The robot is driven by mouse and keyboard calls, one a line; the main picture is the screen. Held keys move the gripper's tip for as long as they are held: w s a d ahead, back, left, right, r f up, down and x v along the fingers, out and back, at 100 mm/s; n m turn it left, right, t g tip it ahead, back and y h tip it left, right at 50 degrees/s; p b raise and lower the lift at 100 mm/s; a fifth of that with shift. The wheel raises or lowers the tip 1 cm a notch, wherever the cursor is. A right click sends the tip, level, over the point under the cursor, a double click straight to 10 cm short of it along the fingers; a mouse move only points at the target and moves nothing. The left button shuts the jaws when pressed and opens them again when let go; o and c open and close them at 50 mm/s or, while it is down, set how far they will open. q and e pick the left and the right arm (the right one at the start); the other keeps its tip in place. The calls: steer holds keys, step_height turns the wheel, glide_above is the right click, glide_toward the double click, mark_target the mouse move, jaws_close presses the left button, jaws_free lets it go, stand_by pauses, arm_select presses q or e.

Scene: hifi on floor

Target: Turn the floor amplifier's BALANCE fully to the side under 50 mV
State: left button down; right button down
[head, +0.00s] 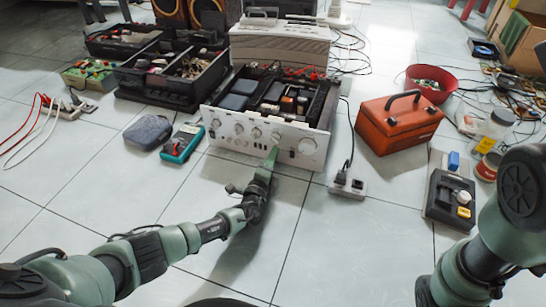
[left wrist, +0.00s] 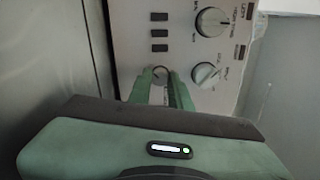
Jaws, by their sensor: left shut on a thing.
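The amplifier (head: 222,131) stands on the floor with its top open and its silver front panel towards me. A row of round knobs runs along the panel, with a larger knob (head: 307,146) at the right. My left gripper (head: 271,156) reaches the lower panel, right of the middle. In the left wrist view its green fingers (left wrist: 167,90) are closed around a small knob (left wrist: 160,72), partly hidden by them. Two other knobs (left wrist: 211,21) show nearby; the labels are too blurred to read. A teal multimeter (head: 182,143) lies left of the amplifier; its reading is too small to tell. My right gripper is out of view.
A grey pouch (head: 148,131) lies beside the multimeter. An orange toolbox (head: 398,122) and a power strip (head: 347,186) with a cable are right of the amplifier. Black parts trays (head: 165,98) stand behind left. The tiled floor in front is mostly clear.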

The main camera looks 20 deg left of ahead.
arm_select(q)
steer(key=shift+s+f, duration=0.1)
steer(key=c, duration=1.3)
jaws_free()
steer(key=s+p, duration=0.4)
steer(key=s, duration=0.2)
steer(key=shift+s+a, duration=0.15)
steer(key=shift+s, duration=0.75)
